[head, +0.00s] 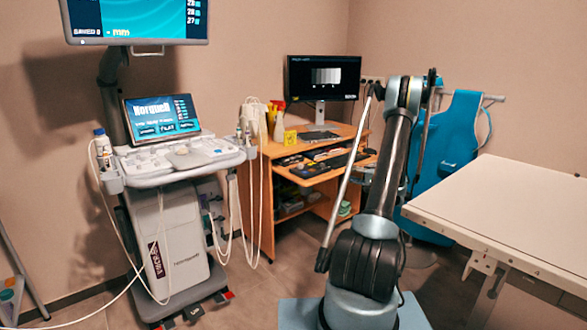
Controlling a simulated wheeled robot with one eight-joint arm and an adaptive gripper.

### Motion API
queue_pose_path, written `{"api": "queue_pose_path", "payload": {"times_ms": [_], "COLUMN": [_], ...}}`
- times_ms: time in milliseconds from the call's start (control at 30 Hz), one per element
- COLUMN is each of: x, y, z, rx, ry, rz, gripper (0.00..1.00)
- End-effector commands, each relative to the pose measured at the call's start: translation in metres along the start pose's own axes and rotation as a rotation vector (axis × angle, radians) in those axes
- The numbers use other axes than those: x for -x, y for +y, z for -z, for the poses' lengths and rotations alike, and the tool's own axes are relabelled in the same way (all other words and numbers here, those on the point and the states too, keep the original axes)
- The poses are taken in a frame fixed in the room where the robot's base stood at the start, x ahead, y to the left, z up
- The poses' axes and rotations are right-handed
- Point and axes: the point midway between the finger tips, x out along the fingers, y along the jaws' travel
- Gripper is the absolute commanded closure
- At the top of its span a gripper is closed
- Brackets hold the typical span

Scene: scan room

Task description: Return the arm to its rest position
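My arm stands in the lower middle of the head view, rising from a grey base to a dark link and a silver joint near the top. No gripper fingers can be made out, so I cannot say whether my gripper is open or shut. No object is seen held by the arm.
An ultrasound cart (180,250) with a screen stands at left. A wooden desk (285,148) with a monitor (345,77) stands behind. A pale table (515,205) is close at right. Some floor is clear between cart and arm.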

Motion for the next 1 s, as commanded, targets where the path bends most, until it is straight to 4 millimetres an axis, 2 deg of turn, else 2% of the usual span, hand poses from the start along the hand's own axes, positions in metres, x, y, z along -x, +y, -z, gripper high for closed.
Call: {"api": "queue_pose_path", "payload": {"times_ms": [33, 200, 500, 767, 1000], "x": [-0.003, -0.008, -0.006, 0.008, 0.029], "y": [-0.012, -0.041, -0.085, -0.113, -0.131], "z": [-0.010, -0.041, -0.103, -0.161, -0.217], "rx": [0.010, 0.049, 0.120, 0.186, 0.251], "ry": [-0.014, -0.055, -0.128, -0.188, -0.243], "rz": [-0.022, -0.103, -0.244, -0.365, -0.474], "gripper": [0.65, 0.65, 0.65, 0.65, 0.65]}}
